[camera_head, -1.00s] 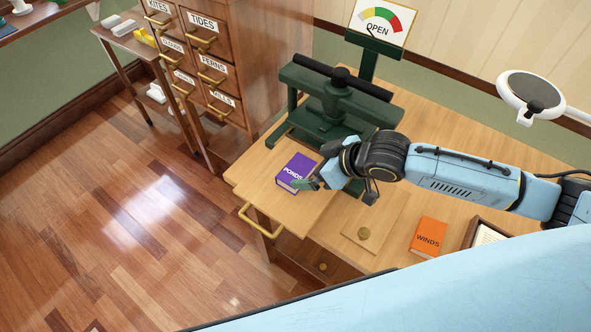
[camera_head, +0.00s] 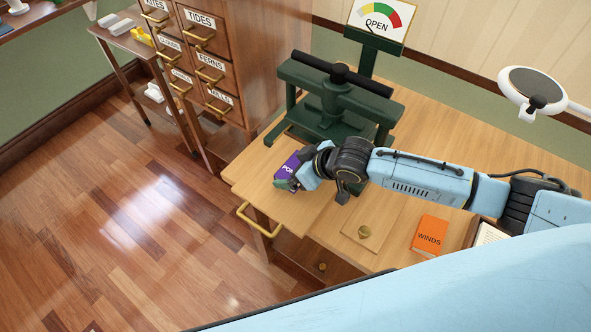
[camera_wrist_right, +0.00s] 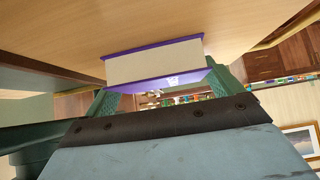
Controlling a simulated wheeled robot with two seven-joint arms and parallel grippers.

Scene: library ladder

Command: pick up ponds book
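The purple PONDS book (camera_head: 289,161) lies on the wooden desk at its left end, in front of the green press. My right gripper (camera_head: 290,182) is low over the desk at the book and hides part of its cover and lettering. In the right wrist view the book (camera_wrist_right: 155,62) shows its pale page edge between purple covers. The two green fingers (camera_wrist_right: 168,88) are spread apart there, with the book's near end at or between their tips. I cannot tell whether they touch it. My left gripper is not in view.
The green press (camera_head: 335,100) stands just behind the book, close to my right wrist. An orange WINDS book (camera_head: 429,234) and a knobbed wooden panel (camera_head: 350,225) lie to the right. A brass handle (camera_head: 255,220) is at the desk's front. A labelled drawer cabinet (camera_head: 225,60) stands at the left.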

